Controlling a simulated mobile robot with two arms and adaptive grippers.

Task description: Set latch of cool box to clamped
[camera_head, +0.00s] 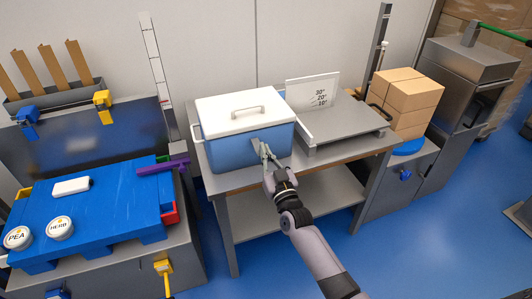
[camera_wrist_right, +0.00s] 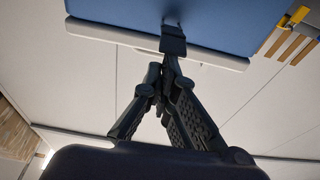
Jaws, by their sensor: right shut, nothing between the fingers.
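The cool box (camera_head: 230,155) is blue with a white lid (camera_head: 225,108) and a grey handle on top, and stands on a grey table. The lid looks closed. A dark latch (camera_wrist_right: 173,42) crosses the lid edge on the box's front in the right wrist view, where the box (camera_wrist_right: 225,22) appears upside down. My right gripper (camera_head: 265,152) is at the front of the box. In the wrist view its fingertips (camera_wrist_right: 158,78) are together, empty, close to the latch; whether they touch it I cannot tell. My left gripper is not in view.
A flat grey platform (camera_head: 345,122) with an angle-marked board (camera_head: 312,92) stands right of the box, with cardboard boxes (camera_head: 412,93) beyond. Blue floor is clear in front.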

